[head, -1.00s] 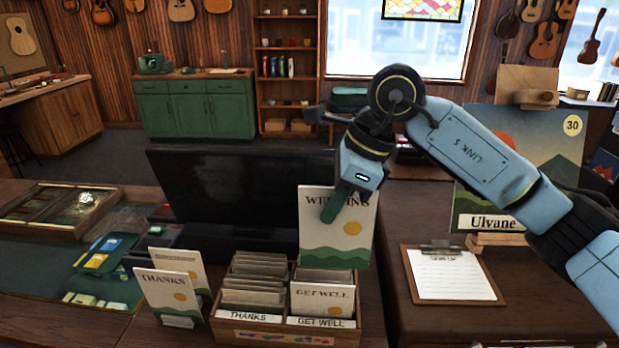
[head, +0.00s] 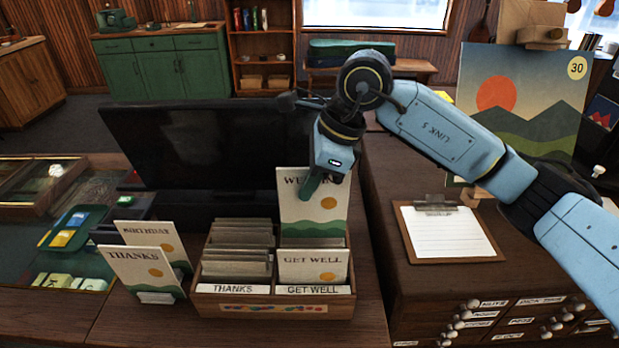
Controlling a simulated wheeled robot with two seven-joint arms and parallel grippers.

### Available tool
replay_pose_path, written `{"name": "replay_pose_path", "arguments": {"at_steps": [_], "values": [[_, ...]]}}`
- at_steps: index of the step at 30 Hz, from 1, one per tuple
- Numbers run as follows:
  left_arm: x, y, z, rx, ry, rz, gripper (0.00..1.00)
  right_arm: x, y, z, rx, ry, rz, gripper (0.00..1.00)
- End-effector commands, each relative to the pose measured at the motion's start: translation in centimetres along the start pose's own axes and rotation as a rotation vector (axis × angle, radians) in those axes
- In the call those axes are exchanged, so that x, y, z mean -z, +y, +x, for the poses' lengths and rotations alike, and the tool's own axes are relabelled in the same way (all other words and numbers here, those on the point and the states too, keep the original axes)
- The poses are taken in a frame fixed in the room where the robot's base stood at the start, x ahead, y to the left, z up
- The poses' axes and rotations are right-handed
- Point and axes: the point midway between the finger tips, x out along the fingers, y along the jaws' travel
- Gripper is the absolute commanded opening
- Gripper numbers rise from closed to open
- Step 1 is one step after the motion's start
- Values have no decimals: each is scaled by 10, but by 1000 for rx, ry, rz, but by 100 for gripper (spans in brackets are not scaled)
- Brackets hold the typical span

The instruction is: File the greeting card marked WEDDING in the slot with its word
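The WEDDING card (head: 322,221), cream with green hills and an orange sun, is upright in my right gripper (head: 311,190). The gripper is shut on its upper part and covers most of its word. The card stands over the back of the right column of the wooden card box (head: 205,302). I cannot tell whether its bottom edge is inside a slot. The front labels read THANKS (head: 233,289) and GET WELL (head: 313,290); no WEDDING label is readable. A GET WELL card (head: 313,267) stands in the front right. My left gripper is not in view.
A THANKS card (head: 143,272) and a BIRTHDAY card (head: 152,236) stand left of the box. A dark monitor (head: 200,145) stands close behind it. A clipboard (head: 447,232) lies on the drawer cabinet to the right, before a landscape picture (head: 525,100).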

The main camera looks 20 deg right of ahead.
Motion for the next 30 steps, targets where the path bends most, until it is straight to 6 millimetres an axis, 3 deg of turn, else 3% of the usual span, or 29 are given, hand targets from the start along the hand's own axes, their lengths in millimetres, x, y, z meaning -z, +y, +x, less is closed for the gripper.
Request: {"name": "replay_pose_path", "arguments": {"at_steps": [30], "values": [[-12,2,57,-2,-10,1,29,29,0,68,1,0,0,0]]}}
